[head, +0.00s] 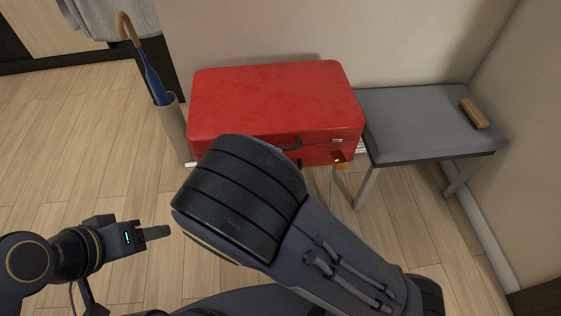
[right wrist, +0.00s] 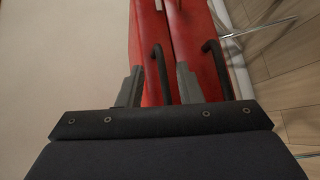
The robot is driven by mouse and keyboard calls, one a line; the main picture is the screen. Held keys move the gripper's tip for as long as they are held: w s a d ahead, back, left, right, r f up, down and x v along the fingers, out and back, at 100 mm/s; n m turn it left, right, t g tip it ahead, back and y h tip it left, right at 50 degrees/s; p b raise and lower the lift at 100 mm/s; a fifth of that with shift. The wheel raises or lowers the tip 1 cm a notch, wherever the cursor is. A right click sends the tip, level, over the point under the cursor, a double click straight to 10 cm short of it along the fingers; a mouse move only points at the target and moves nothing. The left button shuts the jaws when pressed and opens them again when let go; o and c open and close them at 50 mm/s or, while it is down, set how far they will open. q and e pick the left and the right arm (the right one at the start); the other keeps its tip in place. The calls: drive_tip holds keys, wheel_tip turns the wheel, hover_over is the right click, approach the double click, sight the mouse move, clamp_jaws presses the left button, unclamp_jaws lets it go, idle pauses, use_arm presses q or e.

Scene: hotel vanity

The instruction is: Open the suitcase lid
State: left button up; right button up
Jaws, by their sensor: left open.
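The red suitcase (head: 270,100) lies flat with its lid (head: 275,95) closed. A dark handle (head: 292,143) and a small metal latch (head: 337,141) show on its front side, which my right arm partly covers. My left gripper (head: 158,234) is open and empty, above the floor in front and to the left of the suitcase. My right gripper is hidden in the head view. In the right wrist view my right gripper (right wrist: 158,84) has its fingers apart in front of the suitcase's red side (right wrist: 183,35), with dark handle parts (right wrist: 160,72) between and beside them.
A grey bench (head: 420,125) with a wooden-backed brush (head: 474,113) stands right of the suitcase. A holder (head: 175,128) with a blue umbrella (head: 155,87) stands to the left. A wall (head: 400,40) is behind. The wooden floor at left is clear.

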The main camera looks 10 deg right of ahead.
use_arm(q)
wheel_tip(320, 180, down, 2)
drive_tip(key=shift+f+b, duration=0.2)
drive_tip(key=shift+b, duration=0.65)
use_arm(e)
drive_tip(key=w+d, duration=0.1)
drive_tip(key=w, duration=0.1)
drive_tip(key=w+d+f+t, duration=0.1)
drive_tip(key=w, duration=0.1)
drive_tip(key=w+d+f+n+t, duration=0.1)
drive_tip(key=shift+w+f, duration=0.15)
drive_tip(key=shift+w, duration=0.25)
drive_tip(key=shift+c, duration=0.4)
use_arm(q)
drive_tip(key=shift+d, duration=0.1)
use_arm(e)
clamp_jaws()
